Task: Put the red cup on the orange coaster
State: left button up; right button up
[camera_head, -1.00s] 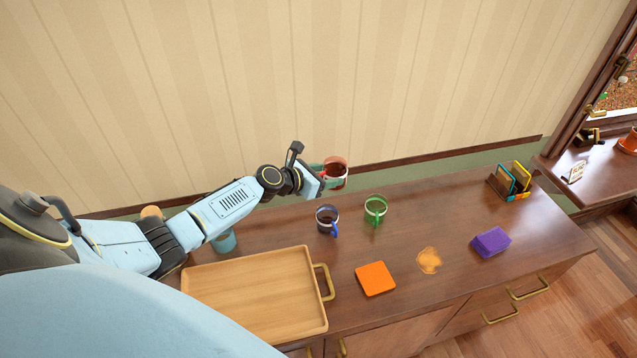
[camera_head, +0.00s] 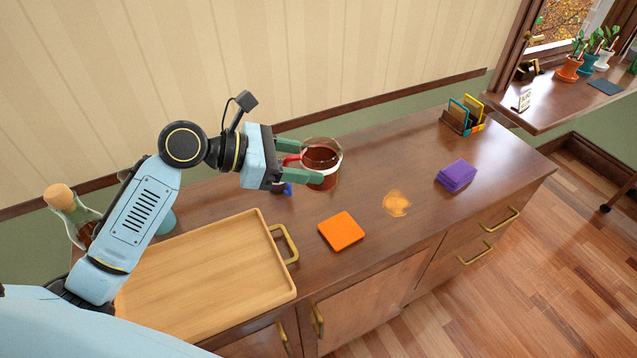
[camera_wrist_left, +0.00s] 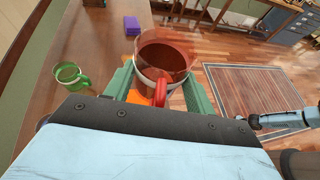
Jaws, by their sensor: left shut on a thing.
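The red cup (camera_head: 322,158) has a red handle, a clear rim and dark contents. My left gripper (camera_head: 304,162) is shut on it and holds it upright above the sideboard. In the left wrist view the cup (camera_wrist_left: 160,62) sits between the green fingers (camera_wrist_left: 158,90), handle toward me. The orange coaster (camera_head: 341,231) lies flat and empty on the sideboard, below and a little right of the cup in the head view. In the left wrist view the coaster (camera_wrist_left: 137,97) is mostly hidden behind the cup.
A wooden tray (camera_head: 205,280) lies left of the coaster. An orange stain (camera_head: 397,203) and purple coasters or cloths (camera_head: 456,175) lie to the right. A green mug (camera_wrist_left: 72,76) and a partly hidden blue mug (camera_head: 285,189) stand behind. A corked bottle (camera_head: 70,212) stands far left.

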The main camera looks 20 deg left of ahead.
aim_at(341, 230)
jog(key=k, duration=0.45)
jog(key=z, duration=0.9)
jog(key=i, duration=0.8)
jog(key=u, duration=1.4)
